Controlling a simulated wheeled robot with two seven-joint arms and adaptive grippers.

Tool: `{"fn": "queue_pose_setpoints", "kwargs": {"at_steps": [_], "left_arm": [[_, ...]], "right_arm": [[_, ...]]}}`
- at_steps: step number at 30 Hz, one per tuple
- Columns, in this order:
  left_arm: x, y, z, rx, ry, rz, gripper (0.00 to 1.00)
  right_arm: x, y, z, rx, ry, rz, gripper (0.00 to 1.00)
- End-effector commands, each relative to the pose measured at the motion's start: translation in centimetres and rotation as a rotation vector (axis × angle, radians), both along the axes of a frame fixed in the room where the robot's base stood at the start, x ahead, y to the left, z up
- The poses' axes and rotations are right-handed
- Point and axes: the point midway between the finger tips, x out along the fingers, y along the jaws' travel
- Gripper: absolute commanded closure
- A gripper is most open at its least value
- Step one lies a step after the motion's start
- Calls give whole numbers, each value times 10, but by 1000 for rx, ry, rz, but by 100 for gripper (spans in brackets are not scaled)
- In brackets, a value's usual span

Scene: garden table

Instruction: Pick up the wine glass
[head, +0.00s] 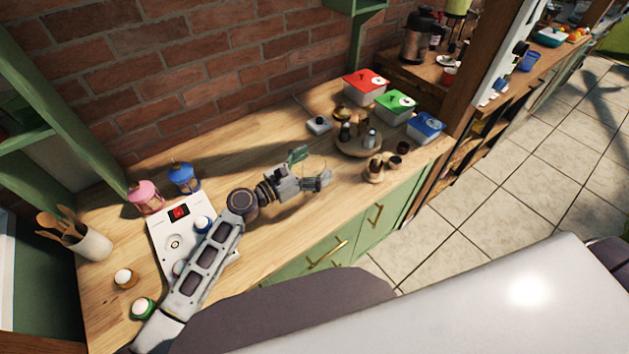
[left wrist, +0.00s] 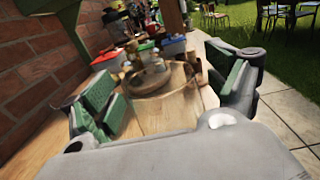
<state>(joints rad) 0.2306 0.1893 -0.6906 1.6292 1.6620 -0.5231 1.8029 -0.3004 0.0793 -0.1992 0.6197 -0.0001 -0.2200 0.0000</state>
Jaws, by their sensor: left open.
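The wine glass is clear and hard to make out. In the head view its faint round outline (head: 316,161) shows at the fingers of my left gripper (head: 311,168). In the left wrist view a see-through bowl (left wrist: 160,82) shows between the two green-padded fingers of the left gripper (left wrist: 172,92), with a gap on each side. The left gripper is open, low over the wooden counter. The glass's stem and foot are not clear to see. My right gripper is not in view.
A round wooden tray (head: 358,150) with small bottles stands just beyond the gripper. Red (head: 366,84), green (head: 395,105) and blue (head: 426,126) lidded boxes stand behind it. The counter (head: 240,178) near the wall is clear.

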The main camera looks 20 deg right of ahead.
Motion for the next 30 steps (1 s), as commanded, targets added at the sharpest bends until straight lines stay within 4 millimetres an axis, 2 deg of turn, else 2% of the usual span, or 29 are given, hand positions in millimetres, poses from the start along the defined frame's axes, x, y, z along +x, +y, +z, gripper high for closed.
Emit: {"fn": "queue_pose_setpoints", "kwargs": {"at_steps": [14, 27, 30], "left_arm": [[0, -1, 0, 0, 0, 0, 12], [0, -1, -1, 1, 0, 0, 68], [0, -1, 0, 0, 0, 0, 79]], "right_arm": [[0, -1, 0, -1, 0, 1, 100], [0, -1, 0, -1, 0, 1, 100], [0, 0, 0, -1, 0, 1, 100]]}}
